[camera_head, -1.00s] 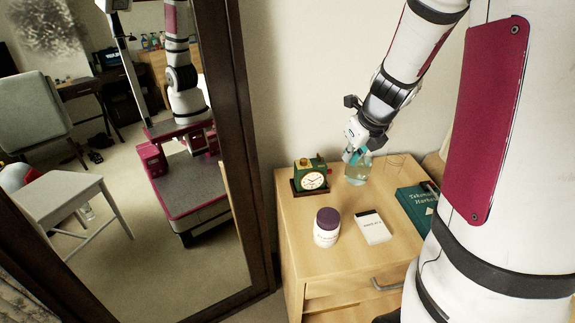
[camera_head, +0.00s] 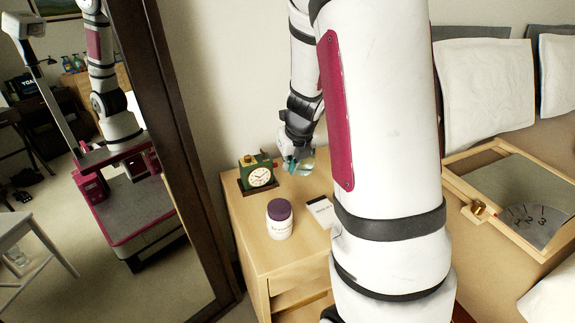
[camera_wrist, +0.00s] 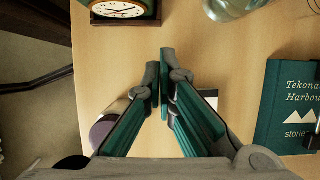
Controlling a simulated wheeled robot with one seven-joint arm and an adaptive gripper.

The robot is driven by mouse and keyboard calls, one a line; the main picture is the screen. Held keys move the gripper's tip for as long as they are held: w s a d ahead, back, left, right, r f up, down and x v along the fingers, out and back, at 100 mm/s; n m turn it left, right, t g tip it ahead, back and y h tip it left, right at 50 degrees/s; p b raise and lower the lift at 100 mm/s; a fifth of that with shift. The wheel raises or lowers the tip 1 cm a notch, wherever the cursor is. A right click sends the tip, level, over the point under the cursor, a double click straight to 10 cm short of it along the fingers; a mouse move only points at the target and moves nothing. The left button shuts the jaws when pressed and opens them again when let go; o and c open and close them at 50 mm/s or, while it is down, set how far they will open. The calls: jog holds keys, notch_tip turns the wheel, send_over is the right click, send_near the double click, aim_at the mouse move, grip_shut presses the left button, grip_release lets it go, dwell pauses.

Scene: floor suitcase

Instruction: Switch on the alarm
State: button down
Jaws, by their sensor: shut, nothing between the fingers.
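A white jar with a purple lid (camera_head: 280,220) and a white box (camera_head: 320,211) stand on the nightstand (camera_head: 250,235). A glass vessel (camera_wrist: 229,8) and a teal book (camera_wrist: 288,105) lie to the right. A mirror (camera_head: 180,150) borders the left. A bed with a framed tray (camera_head: 485,222) is right.

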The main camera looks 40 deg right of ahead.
aim_at(275, 165)
jog(key=b+x, duration=0.4)
jog(key=x, duration=0.3)
jog(key=shift+f, duration=0.25)
jog(key=w, duration=0.2)
jog(key=shift+w+d+r, duration=0.3)
jog(key=shift+w+d, duration=0.2)
jog(key=shift+w, duration=0.4)
jog(key=shift+w+d+r+p, duration=0.1)
jog(key=shift+w+p, duration=0.35)
jog(key=shift+p, duration=0.1)
jog(key=shift+w+d+r+p, duration=0.1)
jog(key=shift+w+d+p, duration=0.05)
jog(key=shift+w+p, duration=0.35)
jog(key=shift+w+f, duration=0.15)
